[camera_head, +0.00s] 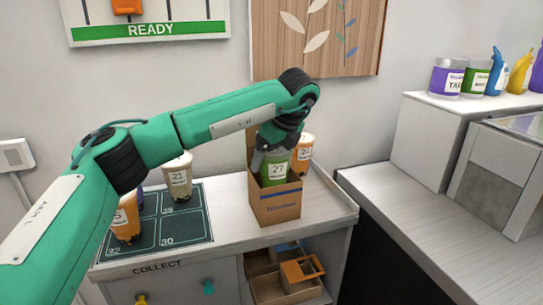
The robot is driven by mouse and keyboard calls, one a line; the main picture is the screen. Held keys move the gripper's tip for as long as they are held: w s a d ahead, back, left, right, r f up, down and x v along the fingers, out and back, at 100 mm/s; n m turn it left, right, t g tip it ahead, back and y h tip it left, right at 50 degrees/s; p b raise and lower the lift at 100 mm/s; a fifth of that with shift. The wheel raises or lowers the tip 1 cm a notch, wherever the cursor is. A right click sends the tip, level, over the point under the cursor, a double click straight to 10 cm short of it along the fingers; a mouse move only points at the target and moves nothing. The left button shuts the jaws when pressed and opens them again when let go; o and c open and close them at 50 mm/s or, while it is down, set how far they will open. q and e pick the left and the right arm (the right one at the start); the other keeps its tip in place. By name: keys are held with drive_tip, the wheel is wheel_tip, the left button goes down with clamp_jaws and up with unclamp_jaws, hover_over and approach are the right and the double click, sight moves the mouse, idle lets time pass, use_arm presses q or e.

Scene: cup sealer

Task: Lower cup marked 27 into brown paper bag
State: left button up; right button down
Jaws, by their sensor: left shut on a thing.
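The cup marked 27 (276,171) has a white label and green contents. It stands upright with its lower part inside the open brown paper bag (277,208), and the bag's front wall hides its base. I cannot tell whether it touches the bag's bottom. My left gripper (279,142) comes from above and is shut on the cup near its top. The bag stands on the white counter (228,236) near its right end. My right gripper is not in view.
An orange cup (302,156) stands right behind the bag. Cup 21 (179,176) and another orange cup (126,219) stand on the dark numbered mat (186,228) at left. An open shelf below holds cardboard carriers (301,270). A white side counter (429,198) is at right.

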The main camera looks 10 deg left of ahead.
use_arm(q)
drive_tip(key=shift+f+b, duration=0.7)
drive_tip(key=shift+f, duration=0.2)
idle(0.5)
drive_tip(key=o, duration=1.2)
drive_tip(key=shift+f, duration=0.1)
